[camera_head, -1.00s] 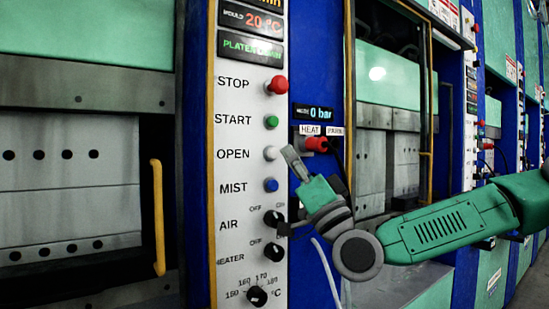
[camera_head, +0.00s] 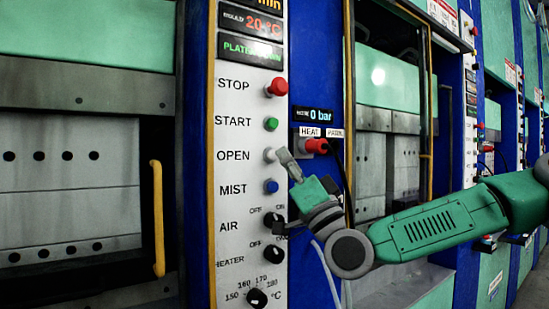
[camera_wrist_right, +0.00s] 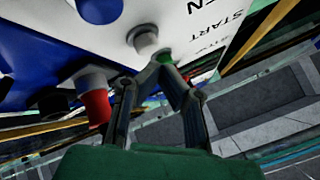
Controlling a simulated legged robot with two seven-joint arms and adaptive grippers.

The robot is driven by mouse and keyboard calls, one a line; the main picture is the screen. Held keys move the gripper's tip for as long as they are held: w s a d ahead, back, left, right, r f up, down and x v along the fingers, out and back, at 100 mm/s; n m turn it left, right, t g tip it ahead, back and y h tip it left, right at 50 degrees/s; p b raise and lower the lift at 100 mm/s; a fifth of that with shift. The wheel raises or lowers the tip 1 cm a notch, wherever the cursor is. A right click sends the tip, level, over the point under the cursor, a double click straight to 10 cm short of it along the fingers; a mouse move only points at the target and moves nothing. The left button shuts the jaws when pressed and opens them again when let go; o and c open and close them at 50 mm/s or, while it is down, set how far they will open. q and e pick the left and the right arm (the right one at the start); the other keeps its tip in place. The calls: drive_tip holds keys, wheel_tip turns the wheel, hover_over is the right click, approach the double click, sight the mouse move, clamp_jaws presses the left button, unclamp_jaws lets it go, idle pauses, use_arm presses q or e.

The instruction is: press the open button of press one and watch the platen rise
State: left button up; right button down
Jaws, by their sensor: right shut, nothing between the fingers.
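The white OPEN button (camera_head: 269,155) sits on the light control panel (camera_head: 229,200) of the nearest press, between the green START button (camera_head: 271,124) and the blue MIST button (camera_head: 271,186). My right gripper (camera_head: 282,154) is shut and empty, its tip right at the OPEN button's right side. In the wrist view the OPEN button (camera_wrist_right: 146,40) shows just beyond the fingertips (camera_wrist_right: 161,66); I cannot tell whether they touch it. The grey platen and mould stack (camera_head: 70,165) is at the left. A green-lit display (camera_head: 251,49) seems to read PLATEN DOWN. My left gripper is out of view.
A red STOP button (camera_head: 277,87) is above START. AIR (camera_head: 273,222) and HEATER (camera_head: 274,253) knobs are below. A yellow handle (camera_head: 157,218) stands left of the panel.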

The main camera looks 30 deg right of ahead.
drive_tip(key=shift+w, duration=0.15)
idle(0.6)
drive_tip(key=shift+w+a+r, duration=0.1)
drive_tip(key=shift+w, duration=0.15)
